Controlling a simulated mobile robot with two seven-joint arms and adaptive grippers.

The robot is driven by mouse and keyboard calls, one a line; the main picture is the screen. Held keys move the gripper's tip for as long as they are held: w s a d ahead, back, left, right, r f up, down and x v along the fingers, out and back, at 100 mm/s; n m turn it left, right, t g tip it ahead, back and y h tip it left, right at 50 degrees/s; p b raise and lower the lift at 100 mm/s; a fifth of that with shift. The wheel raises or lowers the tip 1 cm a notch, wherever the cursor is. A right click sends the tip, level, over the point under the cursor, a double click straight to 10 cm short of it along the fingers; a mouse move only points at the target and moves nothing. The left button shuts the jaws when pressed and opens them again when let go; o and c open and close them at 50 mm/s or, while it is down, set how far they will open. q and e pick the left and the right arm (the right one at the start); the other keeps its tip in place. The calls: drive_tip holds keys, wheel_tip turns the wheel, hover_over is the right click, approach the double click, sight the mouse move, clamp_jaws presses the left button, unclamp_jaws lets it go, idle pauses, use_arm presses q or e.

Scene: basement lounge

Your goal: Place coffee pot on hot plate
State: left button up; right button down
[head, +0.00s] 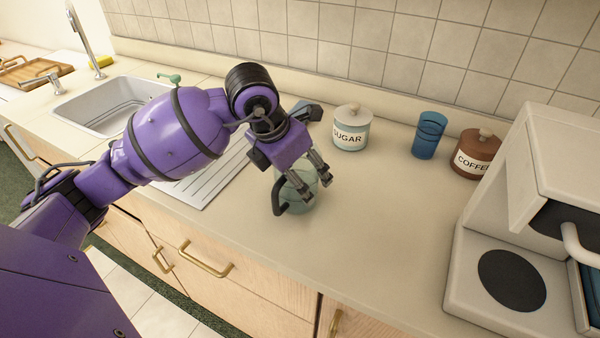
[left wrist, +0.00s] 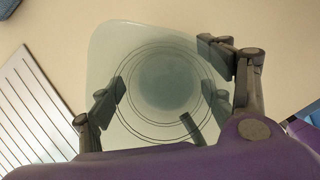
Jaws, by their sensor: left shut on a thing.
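In the left wrist view the pot (left wrist: 150,60) lies between the two fingers (left wrist: 165,85), seen from above through clear glass. The hot plate (head: 512,280) is a dark round disc on the base of the white coffee machine (head: 470,265) at the right. It is bare. My right gripper is not in view.
A sugar jar (head: 351,128), a blue cup (head: 428,136) and a brown coffee jar (head: 476,153) stand along the back. The counter (head: 385,220) between pot and machine is clear. The sink (head: 105,108) and its ribbed drainer (head: 205,180) lie left.

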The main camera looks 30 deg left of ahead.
use_arm(q)
drive_tip(key=shift+f, duration=0.15)
drive_tip(key=o, duration=1.3)
